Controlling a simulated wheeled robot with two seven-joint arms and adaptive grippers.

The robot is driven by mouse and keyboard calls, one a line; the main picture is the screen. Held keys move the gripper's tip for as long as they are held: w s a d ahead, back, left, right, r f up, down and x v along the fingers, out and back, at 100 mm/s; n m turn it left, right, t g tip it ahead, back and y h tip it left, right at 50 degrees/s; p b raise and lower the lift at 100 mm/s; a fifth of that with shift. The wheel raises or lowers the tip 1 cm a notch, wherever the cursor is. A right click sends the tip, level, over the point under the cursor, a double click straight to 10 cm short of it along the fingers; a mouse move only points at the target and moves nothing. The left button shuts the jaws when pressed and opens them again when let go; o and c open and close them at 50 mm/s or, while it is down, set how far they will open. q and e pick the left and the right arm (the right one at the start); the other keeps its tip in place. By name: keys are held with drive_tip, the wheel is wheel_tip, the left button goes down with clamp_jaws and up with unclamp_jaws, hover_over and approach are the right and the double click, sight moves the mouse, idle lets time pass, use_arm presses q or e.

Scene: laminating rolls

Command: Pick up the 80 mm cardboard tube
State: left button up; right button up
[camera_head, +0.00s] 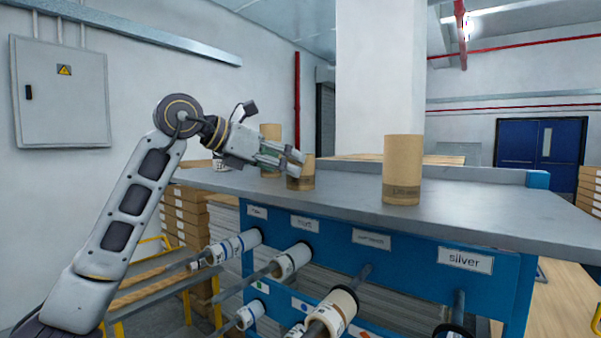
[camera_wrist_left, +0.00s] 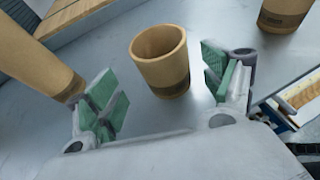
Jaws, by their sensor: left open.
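Three brown cardboard tubes stand upright on the grey tabletop. A short tube (camera_head: 302,181) is in the middle, a taller tube (camera_head: 270,134) is behind it to the left, and another tall tube (camera_head: 403,170) stands to the right. Their printed sizes are too small to read. My left gripper (camera_head: 292,160) is open and empty, partly in front of the short tube. In the left wrist view, the short tube (camera_wrist_left: 161,62) lies ahead, between the lines of the green-padded fingers (camera_wrist_left: 162,88). One tall tube (camera_wrist_left: 38,50) is close beside the left finger.
The grey tabletop (camera_head: 470,208) sits on a blue rack with rolls on bars below its front edge, one bar labelled silver (camera_head: 465,260). Another tube (camera_wrist_left: 285,12) shows at the wrist view's top right. Tabletop between the short and right tubes is clear.

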use_arm(q)
drive_tip(key=shift+d, duration=0.1)
drive_tip(key=shift+p+x, duration=0.4)
drive_tip(key=shift+x, duration=0.9)
drive_tip(key=shift+w+d, duration=0.2)
drive_tip(key=shift+d, duration=0.35)
drive_tip(key=shift+w+d+f, duration=0.15)
drive_tip(key=shift+d, duration=0.1)
drive_tip(key=shift+w+d+f, duration=0.2)
drive_tip(key=shift+w+d, duration=0.05)
use_arm(e)
drive_tip(key=shift+s+a+r, duration=0.2)
drive_tip(key=shift+a+r, duration=0.1)
drive_tip(key=shift+a, duration=0.2)
drive_tip(key=shift+s+a+r, duration=0.2)
drive_tip(key=shift+a+r, duration=0.05)
drive_tip(key=shift+a, duration=0.25)
drive_tip(key=shift+d, duration=0.1)
